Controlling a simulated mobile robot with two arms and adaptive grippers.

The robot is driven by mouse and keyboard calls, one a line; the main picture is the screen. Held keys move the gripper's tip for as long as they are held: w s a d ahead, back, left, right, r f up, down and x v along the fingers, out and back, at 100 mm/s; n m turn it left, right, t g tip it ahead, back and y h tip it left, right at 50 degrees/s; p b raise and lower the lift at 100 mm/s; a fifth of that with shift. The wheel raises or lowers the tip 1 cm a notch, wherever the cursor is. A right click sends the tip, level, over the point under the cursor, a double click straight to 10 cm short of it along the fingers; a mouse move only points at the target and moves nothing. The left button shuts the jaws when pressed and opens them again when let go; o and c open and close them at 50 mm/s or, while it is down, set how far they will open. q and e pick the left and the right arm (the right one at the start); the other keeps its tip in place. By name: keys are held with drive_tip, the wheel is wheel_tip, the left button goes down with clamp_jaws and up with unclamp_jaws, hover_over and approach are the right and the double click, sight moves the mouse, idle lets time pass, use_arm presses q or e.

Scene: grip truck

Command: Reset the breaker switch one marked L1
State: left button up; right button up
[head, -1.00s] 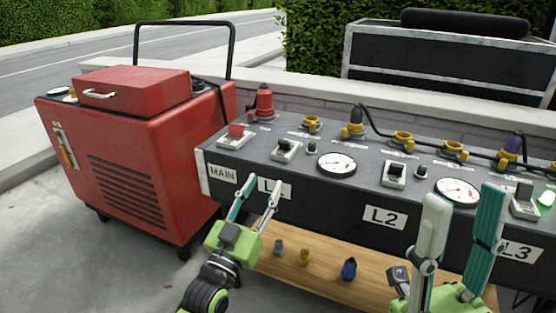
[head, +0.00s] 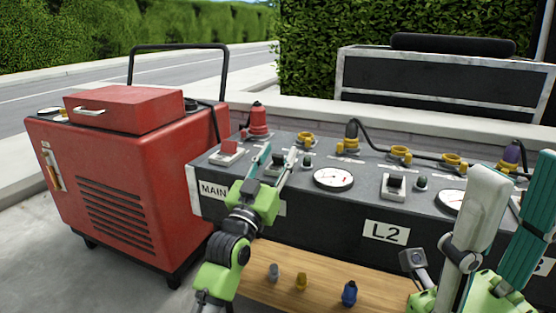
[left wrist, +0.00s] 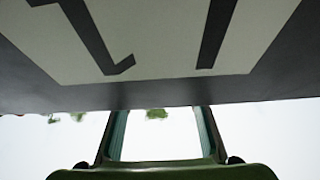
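The L1 breaker switch (head: 278,166) is on the sloped grey panel, left of the first round gauge, and is partly hidden by my left gripper. My left gripper (head: 278,151) is open, with its two fingers apart over or around the switch; I cannot tell whether they touch it. The L1 label is mostly covered by my left gripper in the head view, with a white edge (head: 283,208) showing. It fills the top of the left wrist view (left wrist: 160,40), upside down. My right gripper (head: 518,165) is open and empty at the right, close to the camera.
The red MAIN switch (head: 227,150) lies left of L1, near a red plug (head: 258,120). The L2 switch (head: 395,186) and gauges (head: 333,179) lie to the right. A wooden shelf (head: 325,290) with small plugs is below. A red generator (head: 120,180) stands left.

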use_arm(q)
drive_tip(key=shift+w+d+r, duration=0.1)
drive_tip(key=shift+w+r, duration=0.05)
drive_tip(key=shift+w, duration=0.15)
clamp_jaws()
